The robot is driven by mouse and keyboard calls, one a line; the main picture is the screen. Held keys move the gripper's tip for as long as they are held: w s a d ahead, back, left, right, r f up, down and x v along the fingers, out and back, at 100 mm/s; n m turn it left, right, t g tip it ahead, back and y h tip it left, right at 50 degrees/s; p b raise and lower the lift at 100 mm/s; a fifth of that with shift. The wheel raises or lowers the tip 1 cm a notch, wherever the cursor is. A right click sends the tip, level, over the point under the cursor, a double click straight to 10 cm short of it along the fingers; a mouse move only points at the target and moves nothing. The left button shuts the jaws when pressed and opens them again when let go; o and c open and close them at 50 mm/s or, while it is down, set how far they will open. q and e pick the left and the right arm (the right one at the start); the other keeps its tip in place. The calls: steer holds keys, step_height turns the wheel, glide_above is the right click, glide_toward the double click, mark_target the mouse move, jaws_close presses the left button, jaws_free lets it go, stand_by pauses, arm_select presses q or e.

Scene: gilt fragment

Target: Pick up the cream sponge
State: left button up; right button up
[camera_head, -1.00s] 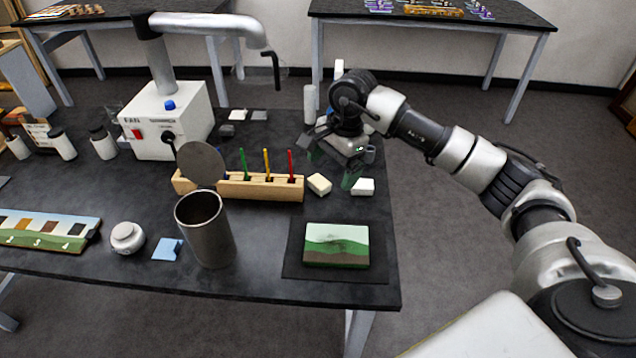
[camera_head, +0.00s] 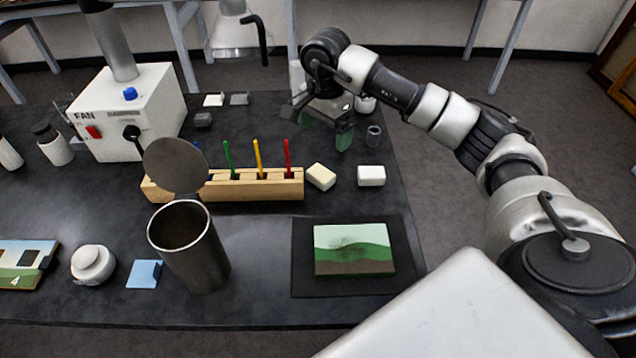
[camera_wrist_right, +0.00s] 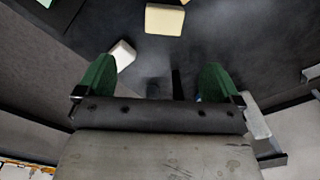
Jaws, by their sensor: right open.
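The cream sponge (camera_head: 321,176) is a small pale-yellow block lying on the black table, beside the right end of the wooden holder. A whiter block (camera_head: 371,176) lies to its right. In the wrist view the cream sponge (camera_wrist_right: 164,19) is at the top edge, beyond the fingertips, and the white block (camera_wrist_right: 122,54) is near the left finger. My right gripper (camera_head: 326,137) is behind the cream sponge in the head view, apart from it. Its green fingers are open and empty, as the wrist view also shows (camera_wrist_right: 157,82). My left gripper is not in view.
The wooden holder (camera_head: 240,187) with upright coloured sticks stands just left of the sponge. A metal cylinder (camera_head: 190,245) and a painted block on a dark mat (camera_head: 306,284) are in front. A small grey cup (camera_head: 373,136) stands right of the gripper. The white fan box (camera_head: 130,110) is at left.

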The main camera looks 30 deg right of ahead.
steer(key=f+b, duration=0.1)
steer(key=f, duration=0.2)
steer(key=shift+w+f, duration=0.15)
steer(key=shift+w, duration=0.05)
glide_above(321, 172)
step_height(321, 172, down, 4)
steer(key=shift+s+d+f, duration=0.15)
steer(key=f, duration=0.1)
steer(key=f+p, duration=0.1)
steer(key=f, duration=0.2)
steer(key=shift+a+f+p, duration=0.25)
steer(key=shift+f+p, duration=0.1)
steer(key=shift+f, duration=0.55)
steer(key=c, duration=1.1)
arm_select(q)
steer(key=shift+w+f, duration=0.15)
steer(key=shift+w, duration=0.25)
arm_select(e)
steer(key=shift+o, duration=0.2)
steer(key=shift+r, duration=0.15)
